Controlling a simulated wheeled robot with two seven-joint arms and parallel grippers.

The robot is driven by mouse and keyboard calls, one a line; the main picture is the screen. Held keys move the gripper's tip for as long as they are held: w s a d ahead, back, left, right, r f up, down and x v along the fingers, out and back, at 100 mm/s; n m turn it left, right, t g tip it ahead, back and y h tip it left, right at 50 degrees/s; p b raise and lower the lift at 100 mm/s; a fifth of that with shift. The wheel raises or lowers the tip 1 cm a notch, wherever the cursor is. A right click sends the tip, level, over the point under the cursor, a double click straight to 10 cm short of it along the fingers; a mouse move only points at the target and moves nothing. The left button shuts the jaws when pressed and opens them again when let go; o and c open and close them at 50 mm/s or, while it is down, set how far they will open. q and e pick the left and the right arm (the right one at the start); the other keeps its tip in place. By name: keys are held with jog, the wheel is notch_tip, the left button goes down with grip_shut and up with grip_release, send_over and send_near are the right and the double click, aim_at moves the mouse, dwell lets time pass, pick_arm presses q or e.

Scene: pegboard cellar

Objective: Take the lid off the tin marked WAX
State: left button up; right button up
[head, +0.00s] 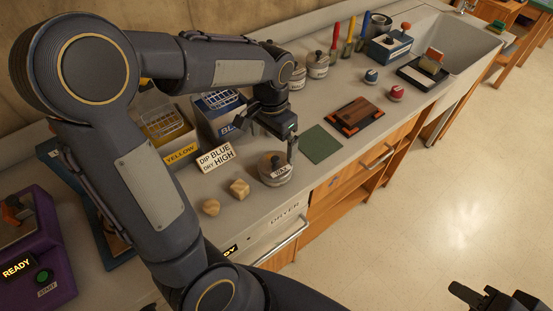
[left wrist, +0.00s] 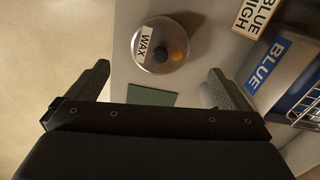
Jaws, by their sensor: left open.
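The tin marked WAX (head: 274,177) stands upright near the counter's front edge. Its round metal lid is on top, with a dark knob (head: 272,160). In the left wrist view the lid (left wrist: 150,61) is seen from above, with a WAX label, the dark knob and a small orange spot. My left gripper (head: 272,134) is open and empty above and just behind the tin; in the left wrist view its fingers (left wrist: 160,90) are wide apart, with the tin beyond them. My right gripper (head: 492,298) is partly cut off at the bottom right, away from the counter.
Blue (head: 207,124) and YELLOW (head: 181,152) baths stand behind. A green mat (head: 320,144) lies right of it, then a wooden board (head: 354,116). Other tins (head: 318,66) stand at the back.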

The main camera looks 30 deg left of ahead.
aim_at(275, 159)
pick_arm(q)
jog(key=f, duration=0.5)
jog(key=f+p, duration=0.1)
jog(key=f, duration=0.2)
jog(key=shift+w+d, duration=0.1)
jog(key=shift+w, duration=0.3)
jog(key=shift+r, duration=0.1)
jog(key=c, duration=0.8)
